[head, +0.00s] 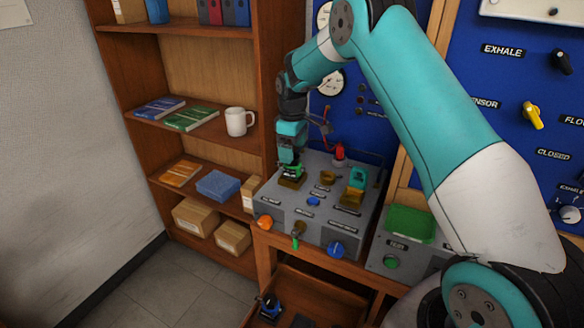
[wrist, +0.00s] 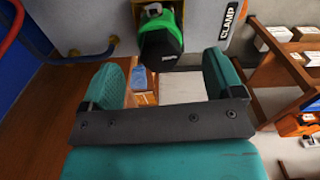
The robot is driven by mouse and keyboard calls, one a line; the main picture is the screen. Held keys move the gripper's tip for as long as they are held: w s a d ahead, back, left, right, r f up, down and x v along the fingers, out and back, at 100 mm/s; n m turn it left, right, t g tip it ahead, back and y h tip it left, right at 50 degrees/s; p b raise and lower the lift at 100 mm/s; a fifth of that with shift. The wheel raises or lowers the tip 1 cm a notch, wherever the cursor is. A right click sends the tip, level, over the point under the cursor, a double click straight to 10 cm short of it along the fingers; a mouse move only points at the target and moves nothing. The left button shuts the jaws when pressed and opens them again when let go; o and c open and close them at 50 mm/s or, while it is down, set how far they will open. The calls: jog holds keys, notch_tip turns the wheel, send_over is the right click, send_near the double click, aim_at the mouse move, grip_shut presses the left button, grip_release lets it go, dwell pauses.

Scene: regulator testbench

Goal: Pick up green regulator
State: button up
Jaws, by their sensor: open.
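The green regulator (head: 293,171) sits on a brass-coloured holder (head: 291,183) at the back left of the grey testbench panel (head: 322,215). My gripper (head: 290,158) points down just above it and hides part of it. In the wrist view the regulator (wrist: 161,38), green with a dark end, lies beyond the gap between my fingertips (wrist: 163,75), roughly centred. The two teal fingers are spread apart, with nothing held between them.
A teal part (head: 359,178) sits on another brass holder at the panel's right. A red fitting (head: 338,152) and hose stand behind the holders. A wooden shelf (head: 262,130) is close on the left. A green tray (head: 409,222) is at right.

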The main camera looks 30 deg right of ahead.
aim_at(288, 171)
notch_tip(288, 171, down, 5)
jog(key=p, duration=0.3)
jog(key=shift+w+a+f, duration=0.1)
jog(key=shift+w, duration=0.05)
jog(key=c, duration=1.2)
jog(key=shift+c, duration=0.8)
